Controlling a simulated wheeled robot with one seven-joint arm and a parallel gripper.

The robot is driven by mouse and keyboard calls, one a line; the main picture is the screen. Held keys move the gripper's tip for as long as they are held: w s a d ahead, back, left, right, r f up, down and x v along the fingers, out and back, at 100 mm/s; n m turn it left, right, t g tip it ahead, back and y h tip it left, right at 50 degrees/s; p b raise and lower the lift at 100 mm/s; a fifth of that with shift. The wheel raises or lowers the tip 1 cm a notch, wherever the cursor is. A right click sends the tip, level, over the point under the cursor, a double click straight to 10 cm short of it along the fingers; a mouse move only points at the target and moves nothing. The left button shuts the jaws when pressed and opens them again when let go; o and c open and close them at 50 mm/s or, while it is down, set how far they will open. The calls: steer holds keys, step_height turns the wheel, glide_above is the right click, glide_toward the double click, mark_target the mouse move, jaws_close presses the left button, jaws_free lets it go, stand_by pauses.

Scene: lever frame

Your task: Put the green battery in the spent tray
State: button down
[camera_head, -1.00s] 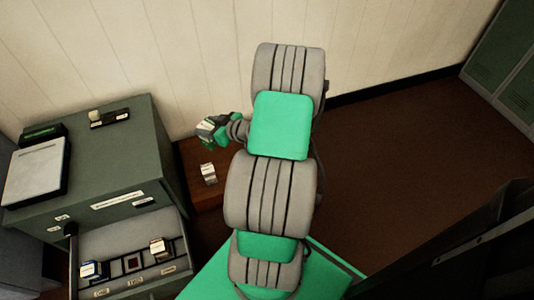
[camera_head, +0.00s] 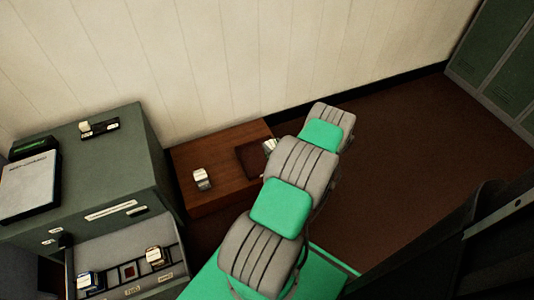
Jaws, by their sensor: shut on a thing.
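My gripper (camera_head: 271,147) is mostly hidden behind my own arm, at the right part of the low wooden table. Only a small pale, silvery bit shows there, and its fingers cannot be made out. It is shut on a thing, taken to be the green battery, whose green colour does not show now. A dark, shallow recessed tray (camera_head: 250,161) lies on the wooden table just left of my gripper. It looks like the spent tray, and its right part is covered by my arm. I cannot tell whether the held thing touches it.
A silvery block (camera_head: 201,179) stands on the wooden table (camera_head: 213,150), left of the tray. The wall is close behind.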

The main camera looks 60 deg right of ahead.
steer(key=w+d+f+b, duration=0.3)
steer(key=w+f+b, duration=0.1)
steer(key=f, duration=0.4)
steer(key=shift+f, duration=0.4)
steer(key=shift+w, duration=0.1)
steer(key=shift+f, duration=0.2)
steer(key=c, duration=0.6)
jaws_free()
steer(key=shift+a, duration=0.1)
steer(key=shift+c, duration=0.2)
